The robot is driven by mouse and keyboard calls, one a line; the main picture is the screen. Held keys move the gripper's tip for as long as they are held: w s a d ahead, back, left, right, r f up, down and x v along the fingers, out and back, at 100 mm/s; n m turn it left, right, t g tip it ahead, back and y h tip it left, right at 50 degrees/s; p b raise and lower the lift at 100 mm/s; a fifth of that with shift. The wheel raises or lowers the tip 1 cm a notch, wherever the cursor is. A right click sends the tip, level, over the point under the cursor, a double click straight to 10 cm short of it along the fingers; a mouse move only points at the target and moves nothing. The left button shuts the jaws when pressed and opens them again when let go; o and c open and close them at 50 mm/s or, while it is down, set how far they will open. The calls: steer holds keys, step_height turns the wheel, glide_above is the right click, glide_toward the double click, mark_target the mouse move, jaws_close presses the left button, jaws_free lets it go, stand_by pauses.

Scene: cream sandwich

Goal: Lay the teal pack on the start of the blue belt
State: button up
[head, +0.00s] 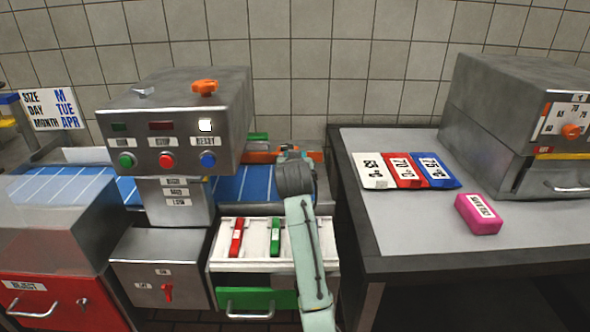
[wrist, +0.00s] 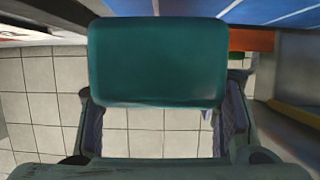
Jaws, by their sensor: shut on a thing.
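The teal pack (wrist: 157,62) fills the upper middle of the wrist view. My gripper (wrist: 160,108) is shut on it, with a finger at each side. The blue belt (head: 241,184) runs behind and under the steel control housing in the head view. It also shows at the top of the wrist view (wrist: 275,10), beyond the pack. In the head view my gripper (head: 290,153) is at the right end of the belt, mostly hidden by my own wrist. The pack cannot be clearly made out there, and any contact with the belt cannot be told.
The control housing (head: 178,105) stands left of my arm. An orange bar (head: 260,157) lies by the belt's right end. The right table (head: 400,235) holds price cards and a pink pack (head: 479,214).

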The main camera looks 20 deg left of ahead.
steer(key=shift+f+p, duration=0.65)
steer(key=shift+f, duration=1.15)
steer(key=shift+f, duration=0.15)
steer(key=o, duration=1.2)
